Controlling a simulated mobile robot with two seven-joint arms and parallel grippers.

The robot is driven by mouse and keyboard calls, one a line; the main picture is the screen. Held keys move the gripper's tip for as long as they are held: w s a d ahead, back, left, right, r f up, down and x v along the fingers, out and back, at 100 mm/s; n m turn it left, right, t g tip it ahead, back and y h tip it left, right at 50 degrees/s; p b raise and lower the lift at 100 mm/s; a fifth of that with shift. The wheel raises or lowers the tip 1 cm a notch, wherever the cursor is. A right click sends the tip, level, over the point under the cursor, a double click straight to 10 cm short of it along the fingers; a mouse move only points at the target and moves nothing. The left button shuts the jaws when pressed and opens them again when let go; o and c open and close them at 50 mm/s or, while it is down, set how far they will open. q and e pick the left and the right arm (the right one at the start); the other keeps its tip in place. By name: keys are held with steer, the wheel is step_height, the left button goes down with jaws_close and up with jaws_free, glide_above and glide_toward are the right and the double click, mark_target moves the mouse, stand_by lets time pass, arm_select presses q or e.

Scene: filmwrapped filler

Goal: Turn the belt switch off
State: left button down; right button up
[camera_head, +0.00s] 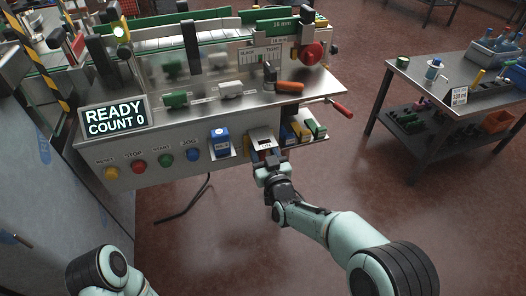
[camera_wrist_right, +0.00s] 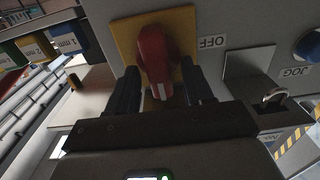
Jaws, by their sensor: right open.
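The belt switch is a red rotary knob (camera_wrist_right: 154,52) on a yellow plate (camera_wrist_right: 184,22), seen close in the right wrist view. An upside-down OFF label (camera_wrist_right: 211,42) is right of it. The knob's white-marked end points down in that view, toward my gripper, not toward the label. My right gripper (camera_wrist_right: 163,92) is open, with one finger on each side of the knob; contact cannot be told. In the head view my right gripper (camera_head: 264,155) is at the machine's front panel and hides the switch. My left gripper is out of view; only my left arm shows at bottom left.
The machine's display (camera_head: 114,116) reads READY COUNT 0. The yellow reset (camera_head: 111,173), red stop (camera_head: 139,167), green start (camera_head: 165,160) and blue jog (camera_head: 193,154) buttons line the panel. A blue box (camera_head: 219,138) is beside my right gripper. The floor in front is clear.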

jaws_close()
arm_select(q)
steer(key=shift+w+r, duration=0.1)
arm_select(e)
steer(key=n+p, duration=0.1)
steer(key=n, duration=0.3)
steer(key=n+p, duration=0.1)
steer(key=n, duration=0.3)
steer(key=a+n+p, duration=0.1)
steer(key=n, duration=0.3)
steer(key=shift+s+f, duration=0.15)
steer(key=shift+f, duration=0.05)
steer(key=n+p, duration=0.1)
steer(key=n, duration=0.2)
steer(key=shift+f, duration=0.2)
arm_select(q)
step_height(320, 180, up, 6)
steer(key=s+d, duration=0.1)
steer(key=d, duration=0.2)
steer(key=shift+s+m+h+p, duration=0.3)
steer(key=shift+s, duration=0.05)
arm_select(e)
steer(key=shift+f+n, duration=0.15)
steer(key=shift+n, duration=1.25)
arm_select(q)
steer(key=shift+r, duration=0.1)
